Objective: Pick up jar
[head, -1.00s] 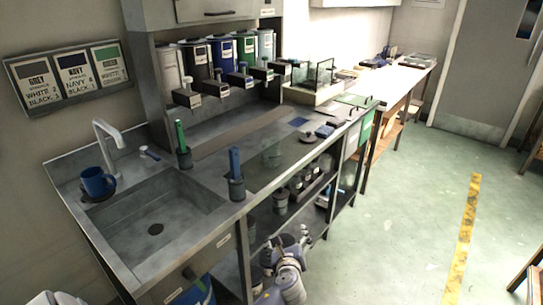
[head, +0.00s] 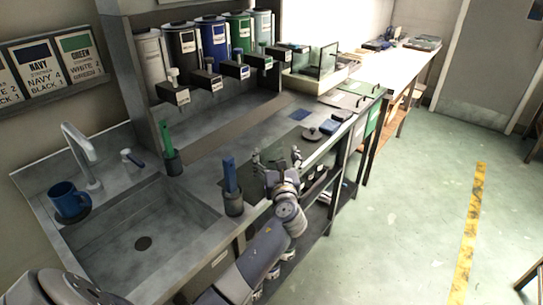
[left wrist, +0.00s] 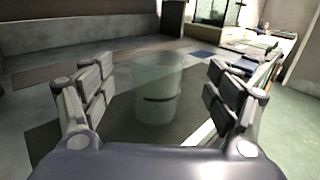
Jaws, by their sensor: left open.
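A clear, pale green see-through jar (left wrist: 156,88) stands upright on a dark mat (left wrist: 108,125) on the counter, seen in the left wrist view. My left gripper (head: 277,156) is open at the counter's front part. In the left wrist view its two fingers stand left and right of the jar with gaps on both sides, and the jar is centred between them, a little ahead of the palm. In the head view the jar is mostly lost behind and between my fingers. My right gripper is not in view.
A grey cup with a blue upright item (head: 232,190) stands close left of my gripper. Another cup with a green item (head: 171,160) is farther left, by the sink (head: 140,235). Dark lids (head: 318,131) lie to the right. Dispensers (head: 213,45) line the back.

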